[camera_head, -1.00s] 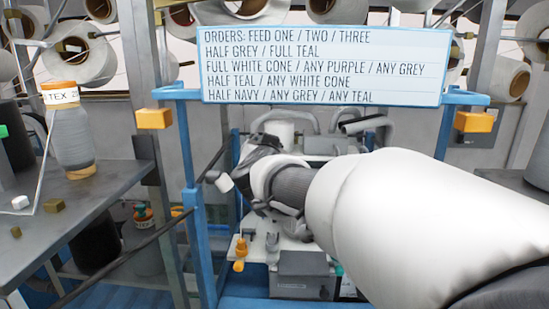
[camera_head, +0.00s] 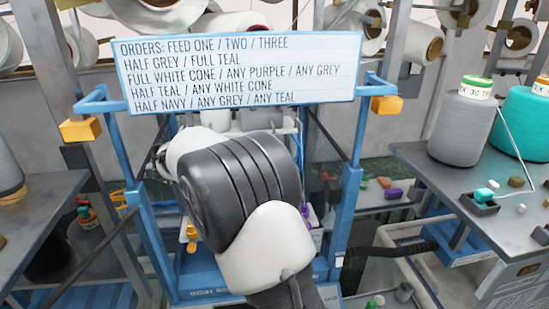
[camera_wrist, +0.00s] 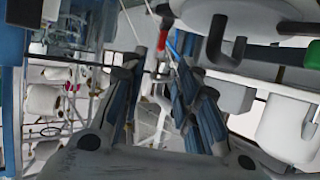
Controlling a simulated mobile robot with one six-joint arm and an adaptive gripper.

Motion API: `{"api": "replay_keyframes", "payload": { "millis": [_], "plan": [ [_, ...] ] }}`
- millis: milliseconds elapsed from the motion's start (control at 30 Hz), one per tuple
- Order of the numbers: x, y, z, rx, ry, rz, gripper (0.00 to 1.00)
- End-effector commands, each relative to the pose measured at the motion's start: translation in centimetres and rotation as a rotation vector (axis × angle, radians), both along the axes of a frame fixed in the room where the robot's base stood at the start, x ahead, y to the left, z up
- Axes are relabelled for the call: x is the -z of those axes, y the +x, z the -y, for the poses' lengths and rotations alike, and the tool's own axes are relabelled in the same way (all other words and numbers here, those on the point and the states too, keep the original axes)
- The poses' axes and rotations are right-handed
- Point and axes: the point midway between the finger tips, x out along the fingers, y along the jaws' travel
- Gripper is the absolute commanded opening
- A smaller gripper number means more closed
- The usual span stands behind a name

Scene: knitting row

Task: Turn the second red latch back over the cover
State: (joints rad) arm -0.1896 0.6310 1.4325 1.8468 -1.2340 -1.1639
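In the head view my arm covers most of the machine (camera_head: 207,262) inside the blue frame, and my gripper is hidden there. In the wrist view my gripper (camera_wrist: 158,75) has its two blue-and-black fingers apart, with nothing clearly held between them. A small red piece (camera_wrist: 174,41) shows just past the fingertips; I cannot tell whether it is a red latch. I cannot make out the cover or tell which latch is the second.
A blue frame (camera_head: 352,205) carries the orders sign (camera_head: 240,75). The right table (camera_head: 425,170) holds a grey cone (camera_head: 461,128), a teal cone (camera_head: 528,120) and small blocks. Part of another table (camera_head: 45,215) is at left. Yarn cones hang behind.

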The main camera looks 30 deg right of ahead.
Motion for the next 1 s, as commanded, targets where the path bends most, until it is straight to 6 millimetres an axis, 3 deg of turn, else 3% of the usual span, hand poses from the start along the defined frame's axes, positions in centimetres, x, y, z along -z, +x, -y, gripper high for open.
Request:
{"api": "replay_keyframes", "payload": {
  "millis": [200,433,600,900,1000],
  "plan": [
    [1.9,1.5,4.3,0.004,0.0,0.0,0.29],
    [3.3,2.9,7.5,0.001,0.0,0.001,0.29],
    [3.7,3.4,8.5,0.0,0.001,0.002,0.29],
    [3.8,3.4,8.7,-0.001,0.001,0.002,0.29],
    [3.8,3.4,8.7,-0.001,0.001,0.002,0.23]
  ]
}}
